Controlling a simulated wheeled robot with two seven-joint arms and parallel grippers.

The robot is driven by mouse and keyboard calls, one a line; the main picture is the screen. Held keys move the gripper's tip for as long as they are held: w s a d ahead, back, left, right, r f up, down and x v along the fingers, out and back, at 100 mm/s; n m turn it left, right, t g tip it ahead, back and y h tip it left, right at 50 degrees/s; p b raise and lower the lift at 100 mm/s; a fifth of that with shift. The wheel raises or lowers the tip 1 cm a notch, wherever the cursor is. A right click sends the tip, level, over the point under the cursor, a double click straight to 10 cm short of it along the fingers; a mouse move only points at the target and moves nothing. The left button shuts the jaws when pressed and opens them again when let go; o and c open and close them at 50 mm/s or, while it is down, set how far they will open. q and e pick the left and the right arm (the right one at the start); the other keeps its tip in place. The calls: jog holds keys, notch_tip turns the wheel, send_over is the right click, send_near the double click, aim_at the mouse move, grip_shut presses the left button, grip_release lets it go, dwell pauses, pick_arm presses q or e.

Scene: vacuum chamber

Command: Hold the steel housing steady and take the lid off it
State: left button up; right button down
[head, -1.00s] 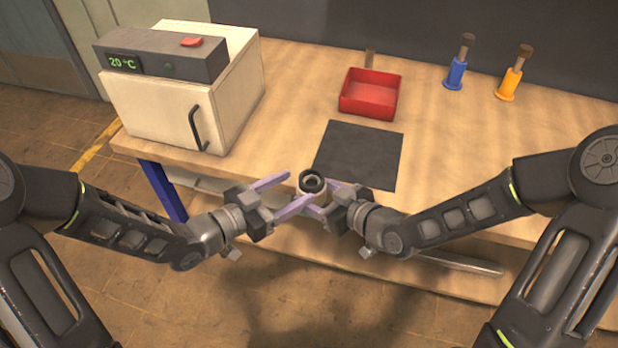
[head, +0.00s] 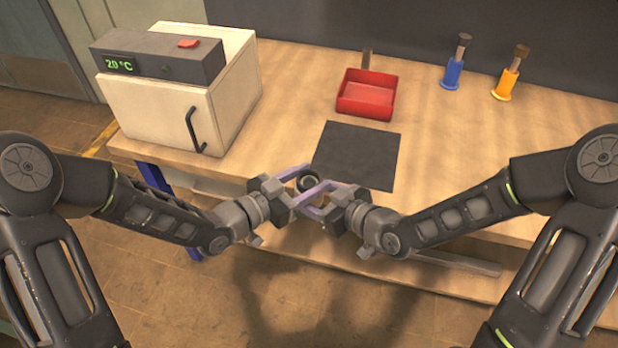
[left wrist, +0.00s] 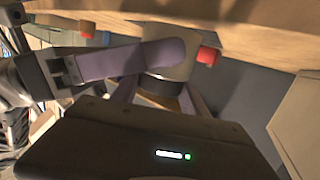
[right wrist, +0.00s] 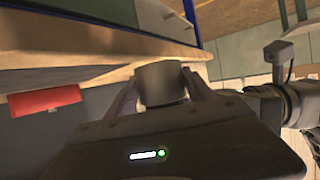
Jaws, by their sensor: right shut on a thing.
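The steel housing (left wrist: 170,58) is a short pale cylinder with a dark lid (head: 309,182) on top, over the bench's front edge. The left wrist view is upside down and shows the dark lid (left wrist: 158,86) below the pale body. My right gripper (head: 319,195) is shut on the housing from the right; one of its purple fingers lies across the pale body in the left wrist view. My left gripper (head: 303,182) reaches in from the left, with its fingers on either side of the lid; it looks open, and contact is hard to see.
A dark mat (head: 357,156) lies on the bench just behind my grippers. A red bin (head: 366,95) stands behind it. A white oven-like box (head: 160,113) stands at the left. Blue (head: 453,75) and orange (head: 506,84) handled tools stand at the back right.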

pick_arm(q)
jog(key=c, duration=0.8)
jog(key=shift+c, duration=0.2)
jog(key=shift+r, duration=0.25)
dwell(0.4)
jog(key=shift+r, duration=0.85)
jog(key=shift+r, duration=0.1)
jog(key=shift+r, duration=1.9)
